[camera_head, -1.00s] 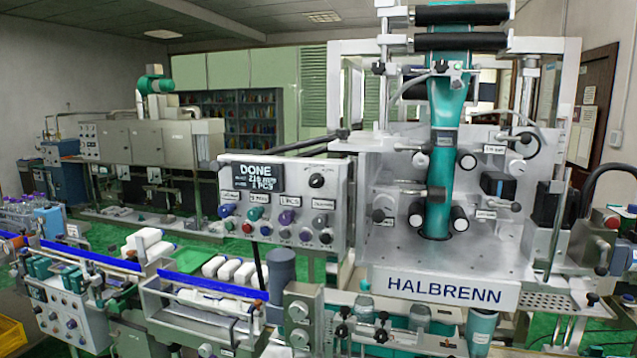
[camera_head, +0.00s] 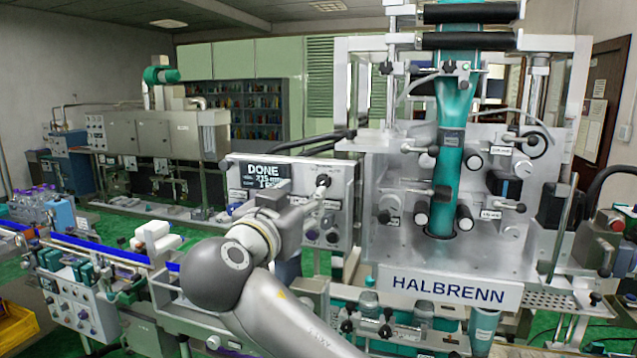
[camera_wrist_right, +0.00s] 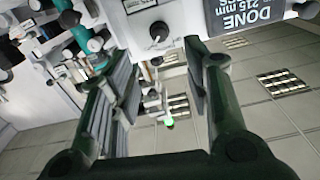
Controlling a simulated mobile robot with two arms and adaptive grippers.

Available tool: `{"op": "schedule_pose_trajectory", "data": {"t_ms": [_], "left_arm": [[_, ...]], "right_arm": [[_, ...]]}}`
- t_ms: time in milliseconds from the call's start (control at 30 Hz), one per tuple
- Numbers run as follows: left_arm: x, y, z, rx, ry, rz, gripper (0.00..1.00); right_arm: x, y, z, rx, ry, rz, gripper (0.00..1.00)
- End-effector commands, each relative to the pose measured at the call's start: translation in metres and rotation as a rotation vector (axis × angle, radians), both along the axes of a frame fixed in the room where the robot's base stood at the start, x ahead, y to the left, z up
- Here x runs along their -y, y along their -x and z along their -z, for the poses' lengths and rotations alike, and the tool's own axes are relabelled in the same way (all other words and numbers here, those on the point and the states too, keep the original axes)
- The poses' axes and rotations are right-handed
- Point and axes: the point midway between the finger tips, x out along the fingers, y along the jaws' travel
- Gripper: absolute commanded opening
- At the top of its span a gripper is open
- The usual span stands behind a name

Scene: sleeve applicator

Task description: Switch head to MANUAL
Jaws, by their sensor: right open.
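The grey control panel (camera_head: 340,172) of the HALBRENN machine carries a black selector knob (camera_head: 323,180) at its upper right, beside the dark display (camera_head: 264,176) reading DONE. My right gripper (camera_head: 318,206) is just in front of the panel, close below the knob, and partly hides the panel's lower knobs. In the right wrist view the gripper (camera_wrist_right: 160,88) is open, with nothing between its fingers. The knob (camera_wrist_right: 158,36) shows beyond the fingertips, apart from them, with a small label beside it too small to read. My left gripper is not in view.
The machine head with its teal sleeve film (camera_head: 446,170) rises right of the panel. Its HALBRENN plate (camera_head: 447,287) projects below. A conveyor with blue rails (camera_head: 100,256) runs at the left. White blocks (camera_head: 155,236) stand near my arm.

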Motion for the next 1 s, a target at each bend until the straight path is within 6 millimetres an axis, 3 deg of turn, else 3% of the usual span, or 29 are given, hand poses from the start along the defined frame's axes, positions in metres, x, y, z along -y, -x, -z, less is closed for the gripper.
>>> {"op": "schedule_pose_trajectory", "data": {"t_ms": [500,700,967,1000], "left_arm": [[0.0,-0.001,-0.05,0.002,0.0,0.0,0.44],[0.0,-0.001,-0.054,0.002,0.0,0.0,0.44],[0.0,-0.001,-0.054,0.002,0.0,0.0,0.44],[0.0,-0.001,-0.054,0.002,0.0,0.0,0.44]], "right_arm": [[0.028,-0.084,-0.003,-0.004,0.005,0.002,0.44],[0.032,-0.097,0.0,-0.004,0.003,0.001,0.44],[0.032,-0.098,0.001,-0.004,0.002,0.0,0.44],[0.032,-0.098,0.001,-0.004,0.002,0.0,0.4]]}}
